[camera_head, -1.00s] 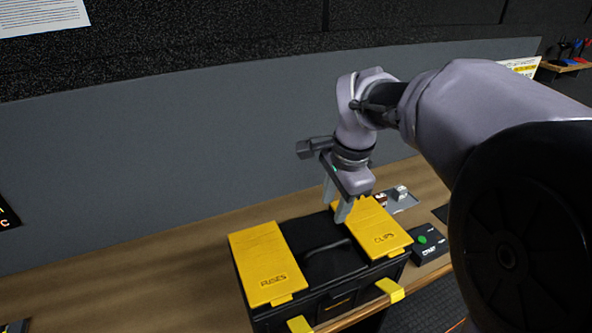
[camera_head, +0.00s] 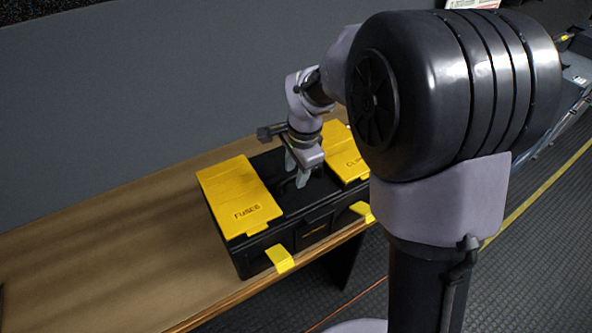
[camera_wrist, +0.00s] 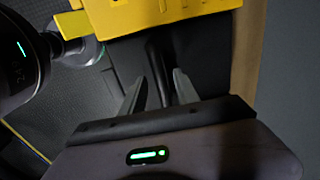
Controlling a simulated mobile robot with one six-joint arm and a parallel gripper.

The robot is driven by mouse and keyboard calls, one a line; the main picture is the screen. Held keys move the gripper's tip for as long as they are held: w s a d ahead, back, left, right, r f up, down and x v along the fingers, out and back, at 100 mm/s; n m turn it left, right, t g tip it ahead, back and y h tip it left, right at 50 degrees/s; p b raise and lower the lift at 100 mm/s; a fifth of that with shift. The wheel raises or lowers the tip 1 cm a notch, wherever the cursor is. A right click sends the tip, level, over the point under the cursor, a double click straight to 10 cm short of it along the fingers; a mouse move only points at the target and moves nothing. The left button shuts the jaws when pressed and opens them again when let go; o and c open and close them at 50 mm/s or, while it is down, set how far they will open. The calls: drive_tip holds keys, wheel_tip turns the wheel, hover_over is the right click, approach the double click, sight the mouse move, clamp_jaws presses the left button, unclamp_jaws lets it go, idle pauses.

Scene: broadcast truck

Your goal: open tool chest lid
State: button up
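The tool chest (camera_head: 262,258) is a black box on the bench, with its lid down. Its top has a yellow panel marked FUSES (camera_head: 238,195) on the left and a yellow panel marked CLIPS (camera_head: 345,158) on the right, partly hidden by my arm. Two yellow latches (camera_head: 280,258) (camera_head: 362,210) stick out from the front. My gripper (camera_head: 297,172) is low over the middle of the lid. In the wrist view its two fingers (camera_wrist: 160,95) are apart, with the dark carry handle (camera_wrist: 157,65) between them. I cannot tell whether they touch it.
The wooden bench (camera_head: 100,250) is bare left of the chest. A grey wall (camera_head: 130,90) rises behind it. Dark ribbed floor (camera_head: 330,295) lies in front. My arm hides the bench to the right of the chest.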

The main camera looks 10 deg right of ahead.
clamp_jaws()
idle(1.2)
